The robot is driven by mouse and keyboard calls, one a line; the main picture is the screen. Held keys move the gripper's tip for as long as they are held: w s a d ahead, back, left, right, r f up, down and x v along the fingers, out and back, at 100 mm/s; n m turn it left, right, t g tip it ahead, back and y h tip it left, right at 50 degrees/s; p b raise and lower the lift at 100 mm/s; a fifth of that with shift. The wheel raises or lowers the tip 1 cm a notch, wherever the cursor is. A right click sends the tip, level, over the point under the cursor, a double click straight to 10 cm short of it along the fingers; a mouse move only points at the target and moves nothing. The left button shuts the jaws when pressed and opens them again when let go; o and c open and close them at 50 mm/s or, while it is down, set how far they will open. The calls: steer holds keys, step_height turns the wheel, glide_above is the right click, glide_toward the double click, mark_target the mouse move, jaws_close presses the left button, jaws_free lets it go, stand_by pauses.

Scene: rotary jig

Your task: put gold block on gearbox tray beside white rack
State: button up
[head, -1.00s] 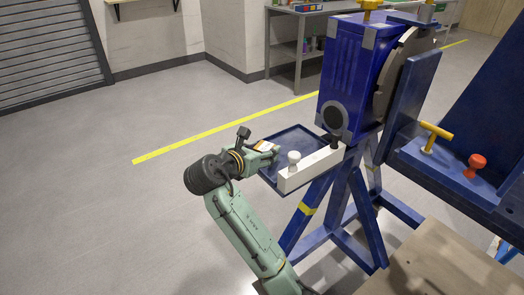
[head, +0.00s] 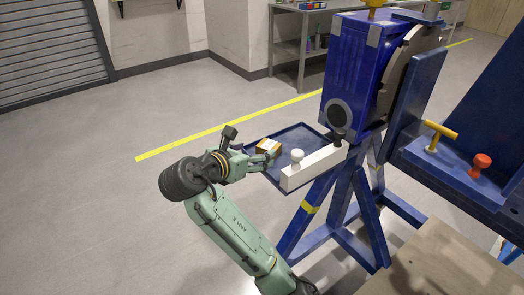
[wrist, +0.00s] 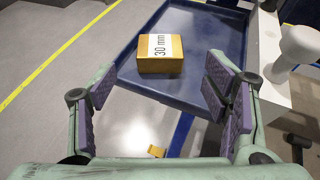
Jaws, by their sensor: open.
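The gold block (head: 268,147) has a white label on top, reading "30 mm" in the wrist view (wrist: 160,54). It rests on the dark blue gearbox tray (head: 300,138), near the tray's left edge. The white rack (head: 313,167) runs along the tray's near right side, with a white knob and a black knob on it. My gripper (head: 270,158) is open and empty. In the wrist view its purple-padded fingers (wrist: 160,105) are spread wide, and the block lies beyond them, apart from both.
The blue gearbox housing (head: 350,75) rises behind the tray on blue legs. A blue fixture with a yellow T-handle (head: 440,133) and a red knob (head: 479,163) stands at right. A wooden surface (head: 440,265) is at lower right. The floor at left is clear.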

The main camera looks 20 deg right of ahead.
steer(key=p+v, duration=0.2)
steer(key=v, duration=0.3)
steer(key=shift+s+a+r, duration=0.1)
steer(key=shift+s+r, duration=0.05)
